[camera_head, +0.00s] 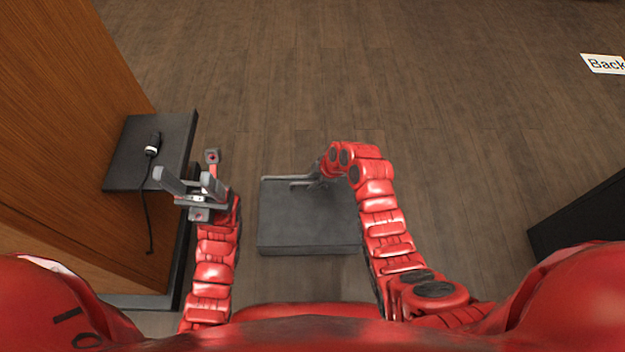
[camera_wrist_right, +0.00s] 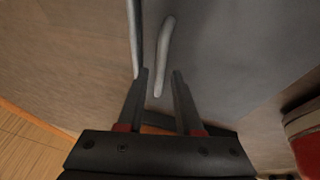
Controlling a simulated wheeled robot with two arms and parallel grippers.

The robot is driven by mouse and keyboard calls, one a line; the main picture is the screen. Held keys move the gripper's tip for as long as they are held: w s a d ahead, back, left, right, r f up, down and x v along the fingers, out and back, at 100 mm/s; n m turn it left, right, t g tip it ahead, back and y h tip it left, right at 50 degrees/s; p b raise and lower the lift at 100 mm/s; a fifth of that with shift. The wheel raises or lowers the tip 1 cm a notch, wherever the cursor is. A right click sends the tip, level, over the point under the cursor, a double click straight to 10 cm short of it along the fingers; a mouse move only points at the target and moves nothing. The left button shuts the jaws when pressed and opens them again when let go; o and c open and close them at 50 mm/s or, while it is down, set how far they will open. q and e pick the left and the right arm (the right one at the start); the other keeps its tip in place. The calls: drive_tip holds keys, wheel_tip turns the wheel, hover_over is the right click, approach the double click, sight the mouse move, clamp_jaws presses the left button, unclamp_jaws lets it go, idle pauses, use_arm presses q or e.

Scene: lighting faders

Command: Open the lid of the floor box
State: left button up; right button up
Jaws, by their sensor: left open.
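The floor box (camera_head: 305,228) is a dark grey, flat, square box on the floor in the middle of the head view. Its top lies flat and looks shut. In the right wrist view a curved grey bar, like a handle (camera_wrist_right: 163,60), stands out from a dark grey surface. My right gripper (camera_wrist_right: 160,73) is open, with the bar's near end between its fingers; I cannot tell whether they touch it. In the head view my right gripper is at the box's far edge, partly hidden by my wrist. My left gripper (camera_head: 189,182) is open and empty, left of the box.
A dark shelf (camera_head: 120,170) with a black cable and plug (camera_head: 152,150) is at the left, close to my left gripper, beside a wooden panel (camera_head: 75,80). A dark object (camera_head: 585,220) stands at the right. The wooden floor beyond the box is clear.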

clamp_jaws()
idle(1.2)
